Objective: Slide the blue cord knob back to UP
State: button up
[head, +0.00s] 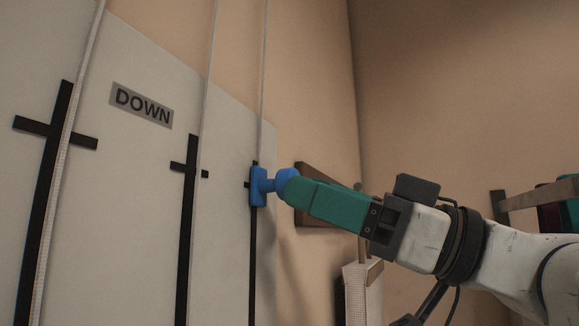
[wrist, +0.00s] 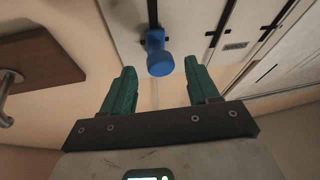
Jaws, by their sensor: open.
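The blue cord knob (head: 258,187) sits on the rightmost black slot of the pale panel, beside a short black cross mark. A cord runs up from it. My gripper (head: 290,188) reaches in from the right, with its green fingertips close to the knob's round end. In the wrist view the blue knob (wrist: 159,63) shows in the gap between the two spread green fingers, near their tips. The fingers are open and not closed on it. Whether either finger touches the knob cannot be told. A grey DOWN label (head: 142,105) is on the panel; no UP label is readable.
Two more black slots with cross marks, the middle slot (head: 187,230) and the left slot (head: 45,200), lie left of the knob, with cords alongside. A brown wooden board (head: 312,212) is on the wall behind my gripper; the board also shows in the wrist view (wrist: 38,68).

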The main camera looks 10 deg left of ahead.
aim_at(279, 185)
jog(key=shift+p+x, duration=0.55)
jog(key=shift+x, duration=1.4)
grip_shut()
